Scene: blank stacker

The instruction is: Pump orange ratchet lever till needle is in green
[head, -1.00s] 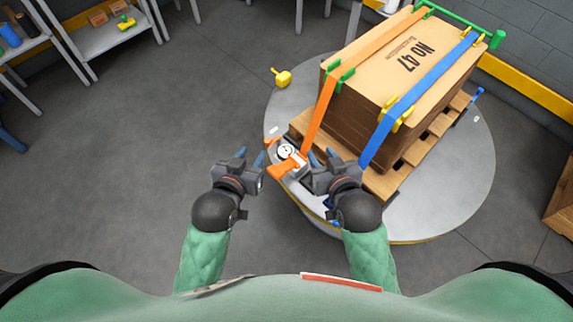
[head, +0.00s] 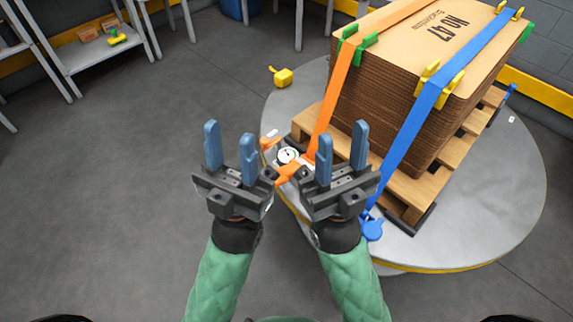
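The orange ratchet (head: 287,174) with its lever sits at the near left edge of the pallet, at the lower end of the orange strap (head: 335,92). A round white gauge (head: 287,155) is on it; its needle and any green band are too small to read. My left gripper (head: 230,150) is open and empty, left of the ratchet. My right gripper (head: 341,150) is open and empty, just right of the ratchet, in front of the pallet in the picture. The grippers partly hide the ratchet's lower part. Neither visibly holds the lever.
A cardboard stack (head: 388,105) stands on a wooden pallet (head: 398,190) on a round grey platform (head: 480,232). A blue strap (head: 418,118) ends at a blue ratchet (head: 371,228). A yellow weighted piece (head: 283,77) lies at the platform's left rim. Floor at left is clear.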

